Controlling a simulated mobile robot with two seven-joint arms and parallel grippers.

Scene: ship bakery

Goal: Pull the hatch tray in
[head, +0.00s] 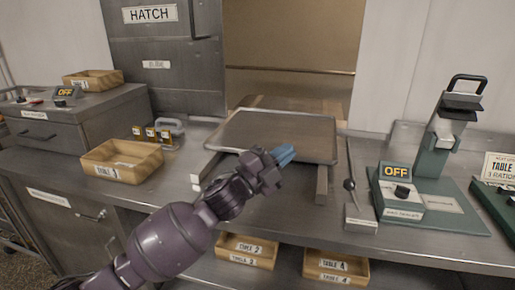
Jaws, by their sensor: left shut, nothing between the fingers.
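The hatch tray (270,132) is a flat, dark metal tray with a raised rim. My left arm hides part of the counter and the left rail. My right gripper is not in view.
A wooden TABLE 3 box (122,163) stands on the counter at left. At right are a lever (349,184) and a green press (435,180) with an OFF sign. Two wooden boxes, TABLE 2 (246,250) and TABLE 4 (336,268), sit on the shelf below.

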